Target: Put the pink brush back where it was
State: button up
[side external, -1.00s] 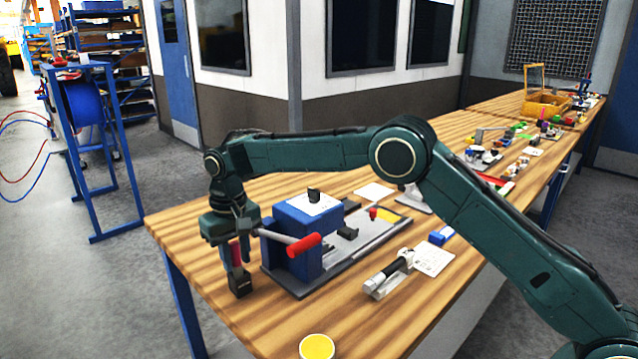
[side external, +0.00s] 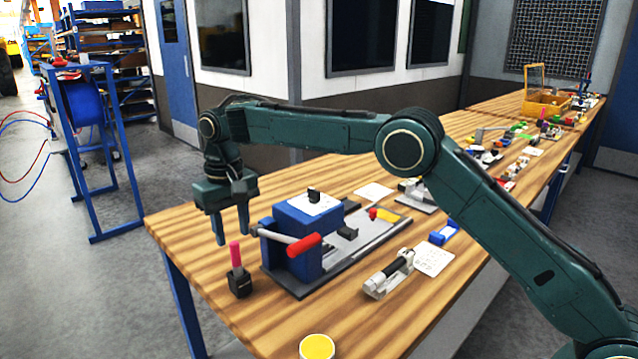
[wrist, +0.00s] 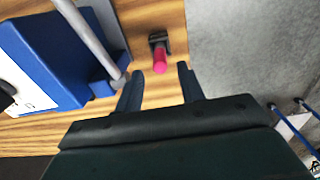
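The pink brush (side external: 235,254) stands upright in a small black holder (side external: 240,284) on the wooden bench, left of the blue fixture. In the wrist view the pink brush (wrist: 159,62) shows end-on, with the black holder (wrist: 157,40) behind it.
A blue fixture (side external: 291,262) with a red-ended lever (side external: 304,245) stands close to the right of the brush. A grey clamp-like tool (side external: 388,275) and a yellow round dish (side external: 317,347) are on the bench. The bench's left edge is near the holder.

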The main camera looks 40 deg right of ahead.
jog(key=shift+r, duration=2.8)
jog(key=shift+r, duration=0.1)
jog(key=s+d+r+t, duration=0.1)
jog(key=s+d+r, duration=0.5)
jog(key=s, duration=0.2)
jog(key=s+d+r+t, duration=0.2)
jog(key=s+d+r, duration=0.4)
jog(key=s, duration=0.3)
jog(key=s+d+f+t, duration=0.1)
jog(key=s+d+f, duration=0.1)
jog(key=s, duration=0.5)
jog(key=s+d+f, duration=0.2)
jog(key=s+f, duration=0.2)
jog(key=s, duration=0.4)
jog(key=s+d+f+t, duration=0.1)
jog(key=s+d+f, duration=0.2)
jog(key=s, duration=0.5)
jog(key=shift+f+t, duration=0.3)
jog(key=shift+f, duration=0.05)
